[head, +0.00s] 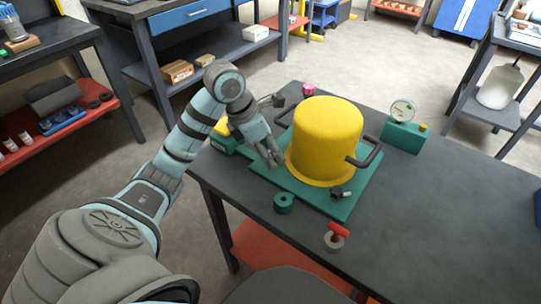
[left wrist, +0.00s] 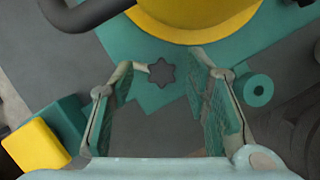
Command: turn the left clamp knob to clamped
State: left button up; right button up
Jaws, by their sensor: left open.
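The left clamp knob (left wrist: 162,73) is a small dark star shape on the green base plate (left wrist: 125,38), beside the yellow housing (left wrist: 200,20), in the left wrist view. My left gripper (left wrist: 170,62) is open, with its fingertips on either side of the knob. Whether they touch it I cannot tell. In the head view my left gripper (head: 274,160) points down at the left side of the yellow housing (head: 325,135) and hides this knob. Another dark knob (head: 337,193) sits at the front of the base plate (head: 320,205). My right gripper is out of view.
Dark handles (head: 369,154) stick out from the housing. A green gauge box (head: 404,137) stands behind right. A green ring (head: 283,203) and a red-and-grey part (head: 335,238) lie in front. A yellow-and-green block (left wrist: 38,145) is near my gripper.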

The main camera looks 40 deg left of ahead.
pick_arm(q)
jog(key=shift+d+f, duration=0.15)
jog(key=shift+f, duration=0.15)
jog(key=shift+c, duration=0.4)
grip_shut()
